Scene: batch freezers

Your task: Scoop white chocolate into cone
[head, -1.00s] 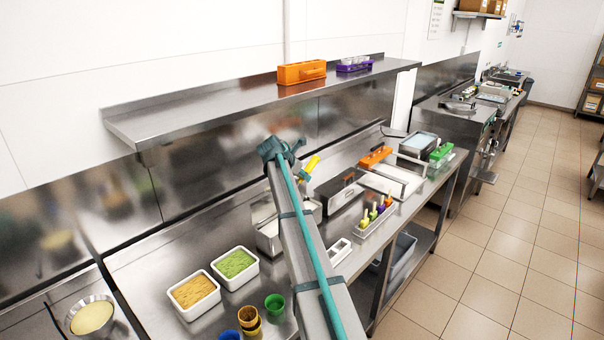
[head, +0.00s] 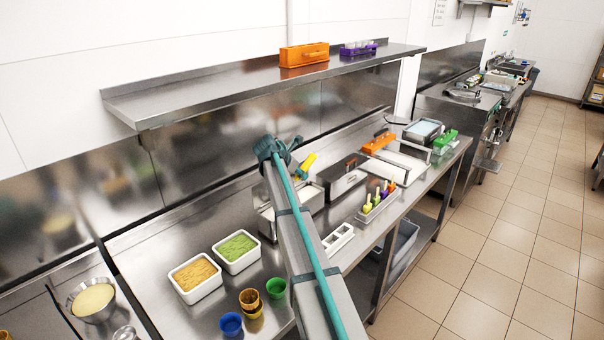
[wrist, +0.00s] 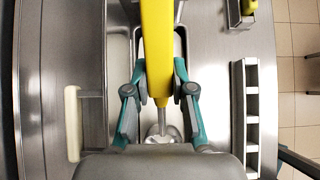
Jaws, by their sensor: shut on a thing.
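My gripper (head: 282,150) is shut on the yellow handle (head: 308,160) of a scoop. In the wrist view the handle (wrist: 156,50) runs down between the fingers (wrist: 160,98) to a metal shaft and a silver scoop end (wrist: 162,132). The scoop hangs over a steel container (head: 266,222) with pale contents, partly hidden by my arm. In the wrist view this shows as two basins, the left one (wrist: 119,70) holding something whitish. I cannot tell whether the scoop carries anything. Brown cone-like cups (head: 250,301) stand stacked at the front of the counter.
A white slotted holder (head: 338,239) sits right of my arm. Tubs of orange (head: 196,277) and green (head: 238,250) food stand left. Blue (head: 230,324) and green (head: 275,288) cups flank the brown ones. A shelf (head: 220,90) runs above. A bowl of pale cream (head: 94,299) is far left.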

